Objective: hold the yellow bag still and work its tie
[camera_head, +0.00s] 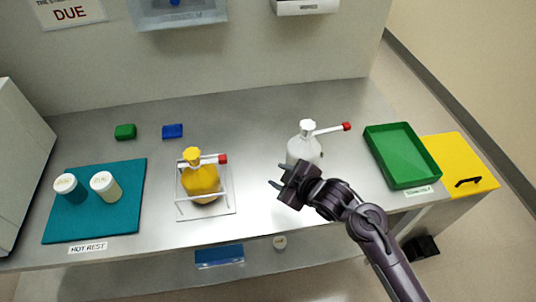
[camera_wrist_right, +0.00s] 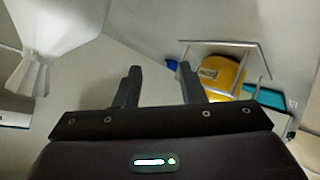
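The yellow bag (camera_head: 200,181) stands upright in a white wire frame (camera_head: 179,193) on the steel bench. Its gathered neck points up, and a white tie (camera_head: 207,160) with a red end (camera_head: 223,159) lies across the neck. My right gripper (camera_head: 277,176) is to the right of the yellow bag, apart from it, open and empty. In the right wrist view, the open fingers (camera_wrist_right: 160,70) have a gap between them, and the yellow bag (camera_wrist_right: 222,75) shows beyond the right finger. My left gripper is not in view.
A white bag (camera_head: 304,148) with a red-tipped tie stands just behind my right gripper. A green tray (camera_head: 402,155) and yellow bin (camera_head: 461,166) are at right. A teal mat (camera_head: 95,215) with two jars is at left. Green (camera_head: 125,132) and blue (camera_head: 172,131) blocks lie behind.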

